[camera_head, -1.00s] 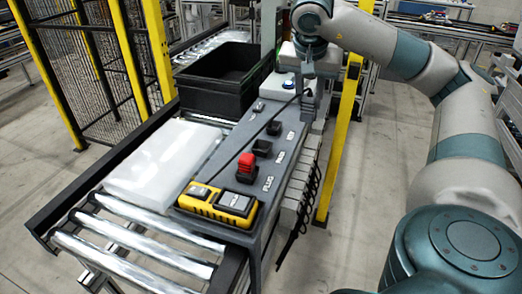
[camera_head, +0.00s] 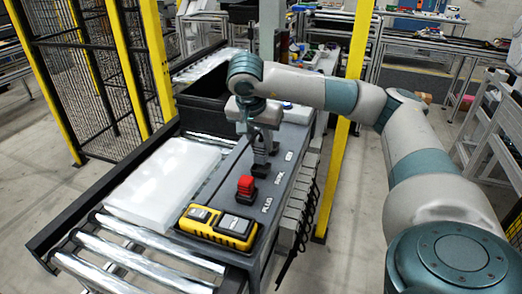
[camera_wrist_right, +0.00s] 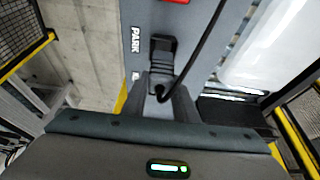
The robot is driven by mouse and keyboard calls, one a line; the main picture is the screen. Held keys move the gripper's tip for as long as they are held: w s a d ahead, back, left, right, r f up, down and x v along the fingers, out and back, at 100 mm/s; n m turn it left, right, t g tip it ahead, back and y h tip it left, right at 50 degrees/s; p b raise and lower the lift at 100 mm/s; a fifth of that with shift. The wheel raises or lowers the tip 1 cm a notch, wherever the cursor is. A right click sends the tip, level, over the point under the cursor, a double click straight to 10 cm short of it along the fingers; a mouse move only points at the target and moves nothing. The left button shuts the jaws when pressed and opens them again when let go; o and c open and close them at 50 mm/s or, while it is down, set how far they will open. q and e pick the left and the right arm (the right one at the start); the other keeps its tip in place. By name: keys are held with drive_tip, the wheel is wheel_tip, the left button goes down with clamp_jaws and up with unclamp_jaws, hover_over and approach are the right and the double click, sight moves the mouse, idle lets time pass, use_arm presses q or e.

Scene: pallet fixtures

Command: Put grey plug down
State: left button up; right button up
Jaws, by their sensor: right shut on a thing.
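The grey plug (camera_wrist_right: 162,88) sits between the fingers of my right gripper (camera_wrist_right: 162,105) in the right wrist view, with a dark cable running up and right from it. In the head view my right gripper (camera_head: 261,163) points down over the grey panel (camera_head: 268,222), beside the PARK label. A black block, apparently the socket (camera_wrist_right: 163,48), shows just beyond the plug by that label. The gripper is shut on the plug. I cannot tell whether the plug touches or sits in the socket. My left gripper is not in view.
A red connector (camera_head: 246,185) stands on the panel nearer the front, above a yellow and black box (camera_head: 217,226). A white block (camera_head: 165,182) lies on the rollers at left. A black crate (camera_head: 205,117) stands behind, partly hidden by my arm. A yellow post (camera_head: 346,125) rises at right.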

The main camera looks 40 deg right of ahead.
sight(261, 153)
drive_tip(key=shift+f, duration=0.1)
wheel_tip(261, 153, down, 3)
drive_tip(key=shift+f+p, duration=0.15)
drive_tip(key=shift+p, duration=0.75)
drive_tip(key=shift+f, duration=0.25)
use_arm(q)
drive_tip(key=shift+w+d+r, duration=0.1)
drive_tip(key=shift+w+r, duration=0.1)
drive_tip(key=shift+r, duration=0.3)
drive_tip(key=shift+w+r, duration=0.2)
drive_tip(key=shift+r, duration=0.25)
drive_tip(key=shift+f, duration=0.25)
use_arm(e)
drive_tip(key=shift+f, duration=0.25)
drive_tip(key=o, duration=1.1)
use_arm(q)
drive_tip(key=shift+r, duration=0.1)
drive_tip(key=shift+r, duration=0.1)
use_arm(e)
drive_tip(key=shift+r, duration=0.3)
